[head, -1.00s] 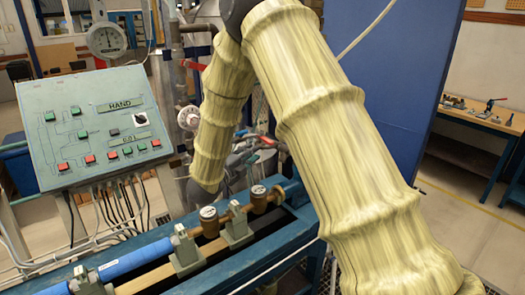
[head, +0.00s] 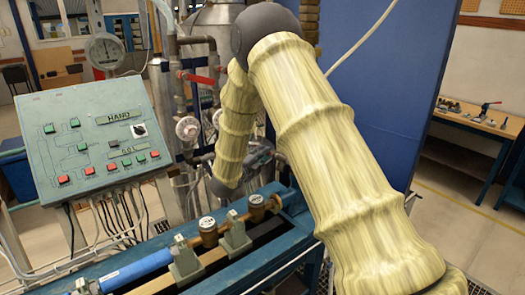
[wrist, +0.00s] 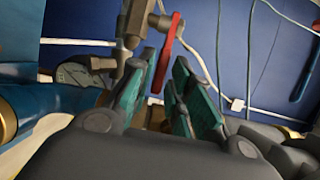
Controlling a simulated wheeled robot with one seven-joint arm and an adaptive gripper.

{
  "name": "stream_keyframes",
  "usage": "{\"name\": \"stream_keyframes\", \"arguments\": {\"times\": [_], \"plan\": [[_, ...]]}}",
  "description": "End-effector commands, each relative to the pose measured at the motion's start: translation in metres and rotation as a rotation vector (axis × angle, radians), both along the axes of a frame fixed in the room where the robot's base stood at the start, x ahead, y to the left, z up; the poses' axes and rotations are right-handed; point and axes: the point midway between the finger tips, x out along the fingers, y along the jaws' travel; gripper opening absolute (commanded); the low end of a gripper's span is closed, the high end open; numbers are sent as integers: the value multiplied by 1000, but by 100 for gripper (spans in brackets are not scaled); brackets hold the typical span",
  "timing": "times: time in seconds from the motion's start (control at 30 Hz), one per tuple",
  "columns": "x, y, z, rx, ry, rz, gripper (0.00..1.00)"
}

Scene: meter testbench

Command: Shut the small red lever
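In the wrist view a red lever (wrist: 168,52) stands steeply on a grey valve fitting, just beyond the fingertips and near the gap between them. My gripper (wrist: 158,92) is open, its two green-padded fingers apart with nothing held between them. I cannot tell whether a finger touches the lever. In the head view a red lever (head: 197,78) lies nearly level on the upper pipework.
A control panel (head: 95,140) stands at the left. The blue bench (head: 140,245) carries a pipe run with brass meters (head: 208,232). A round white-faced dial (head: 187,128) sits by the pipes. A blue partition (head: 385,90) stands behind my arm. A wooden worktable (head: 475,128) is at the right.

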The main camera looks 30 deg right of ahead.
Motion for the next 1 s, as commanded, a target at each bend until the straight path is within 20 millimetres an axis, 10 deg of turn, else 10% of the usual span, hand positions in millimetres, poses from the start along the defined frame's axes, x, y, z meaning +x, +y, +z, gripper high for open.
{"name": "stream_keyframes", "arguments": {"times": [1.0], "plan": [[1,-8,-4,1,-2,-44,0]]}}
